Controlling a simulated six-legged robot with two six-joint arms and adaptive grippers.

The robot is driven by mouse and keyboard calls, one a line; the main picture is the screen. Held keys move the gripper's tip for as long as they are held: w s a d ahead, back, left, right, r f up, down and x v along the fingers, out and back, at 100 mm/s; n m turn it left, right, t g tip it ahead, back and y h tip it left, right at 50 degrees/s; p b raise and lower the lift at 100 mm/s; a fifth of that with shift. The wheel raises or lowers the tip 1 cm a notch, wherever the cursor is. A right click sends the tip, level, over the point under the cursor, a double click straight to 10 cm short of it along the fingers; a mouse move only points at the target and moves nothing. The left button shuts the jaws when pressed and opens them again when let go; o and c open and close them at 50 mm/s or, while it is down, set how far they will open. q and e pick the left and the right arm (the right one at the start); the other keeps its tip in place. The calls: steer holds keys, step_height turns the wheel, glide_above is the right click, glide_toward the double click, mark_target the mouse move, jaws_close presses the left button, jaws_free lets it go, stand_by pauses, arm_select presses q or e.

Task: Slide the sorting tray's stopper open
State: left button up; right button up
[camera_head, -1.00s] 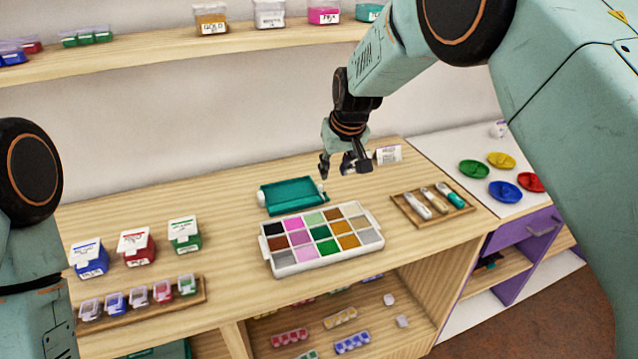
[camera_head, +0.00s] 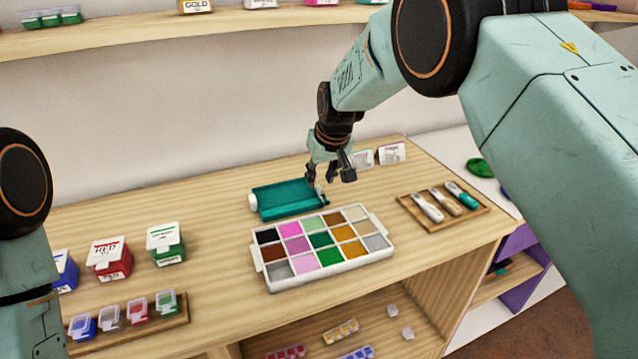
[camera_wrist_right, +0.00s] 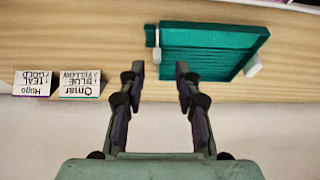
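The teal sorting tray (camera_head: 285,198) lies on the wooden table behind the white bead palette. In the right wrist view the tray (camera_wrist_right: 205,52) shows a ribbed floor and raised rims. A small white piece, apparently the stopper (camera_wrist_right: 157,45), stands at its left end there, the right end in the head view. A thicker white knob (camera_wrist_right: 253,67) sits at the other end, also visible in the head view (camera_head: 253,203). My right gripper (camera_wrist_right: 158,72) is open and empty, its fingers pointing at the stopper, one on either side of its line. My left gripper is out of view.
The white palette (camera_head: 258,262) of coloured beads stands just in front of the tray. A wooden tool tray (camera_head: 432,226) is to the right. Name cards (camera_head: 391,152) stand behind at right. Lidded bead boxes (camera_head: 166,243) stand at left.

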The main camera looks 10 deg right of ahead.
mark_target(320, 186)
steer(key=x, duration=0.4)
steer(key=shift+w+d+f, duration=0.15)
steer(key=shift+w+d, duration=0.05)
steer(key=shift+d, duration=0.1)
steer(key=shift+s+a+r, duration=0.2)
steer(key=shift+s+r, duration=0.1)
steer(key=shift+w+d+f, duration=0.15)
steer(key=shift+w+f, duration=0.15)
steer(key=c, duration=0.5)
steer(key=shift+r, duration=0.1)
jaws_close()
steer(key=shift+s+r, duration=0.15)
steer(key=shift+s, duration=0.1)
